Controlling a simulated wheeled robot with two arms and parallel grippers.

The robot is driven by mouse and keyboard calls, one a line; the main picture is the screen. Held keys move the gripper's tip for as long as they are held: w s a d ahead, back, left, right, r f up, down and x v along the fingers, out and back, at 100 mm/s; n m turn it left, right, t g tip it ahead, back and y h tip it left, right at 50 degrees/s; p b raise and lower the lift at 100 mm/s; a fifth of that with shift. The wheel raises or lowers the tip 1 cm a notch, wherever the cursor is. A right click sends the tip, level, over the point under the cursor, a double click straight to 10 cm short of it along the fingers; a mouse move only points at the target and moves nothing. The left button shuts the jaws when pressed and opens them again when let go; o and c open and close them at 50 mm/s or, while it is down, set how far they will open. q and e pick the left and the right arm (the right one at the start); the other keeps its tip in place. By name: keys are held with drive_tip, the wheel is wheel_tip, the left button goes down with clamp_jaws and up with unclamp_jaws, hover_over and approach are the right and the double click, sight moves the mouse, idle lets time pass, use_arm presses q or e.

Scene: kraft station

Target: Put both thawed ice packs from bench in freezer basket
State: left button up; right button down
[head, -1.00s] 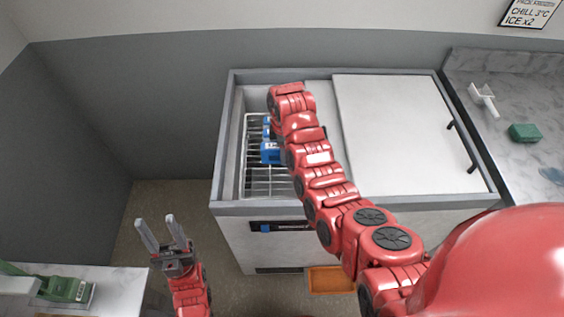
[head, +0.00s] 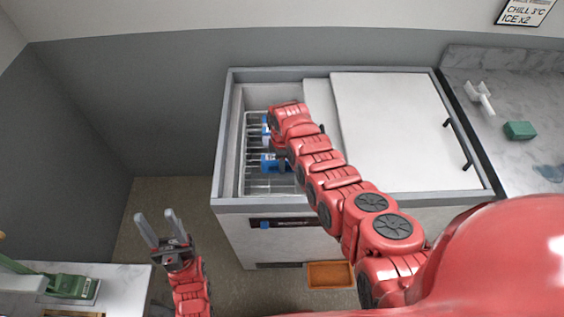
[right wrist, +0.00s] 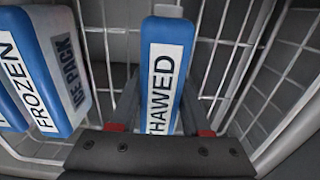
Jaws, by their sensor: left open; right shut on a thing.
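A blue and white ice pack labelled THAWED (right wrist: 163,75) is between the fingers of my right gripper (right wrist: 157,108), which is shut on it down inside the wire freezer basket (right wrist: 225,45). In the head view a blue pack (head: 269,163) shows low in the open left part of the freezer, beside my right arm's end. A pack labelled FROZEN (right wrist: 55,65) stands left of the held one, with another blue pack (right wrist: 10,108) at the picture's edge. My left gripper (head: 158,228) is open and empty, left of the freezer. No second thawed pack is recognisable.
The freezer's white sliding lid (head: 390,130) covers its right part. A marble counter (head: 510,75) at right holds a white scoop and a green block (head: 520,130). An orange tray (head: 330,275) lies on the floor. A bench (head: 120,285) with a green item stands lower left.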

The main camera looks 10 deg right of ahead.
drive_tip(key=shift+f, duration=0.2)
drive_tip(key=shift+c, duration=1.8)
unclamp_jaws()
drive_tip(key=shift+r, duration=0.1)
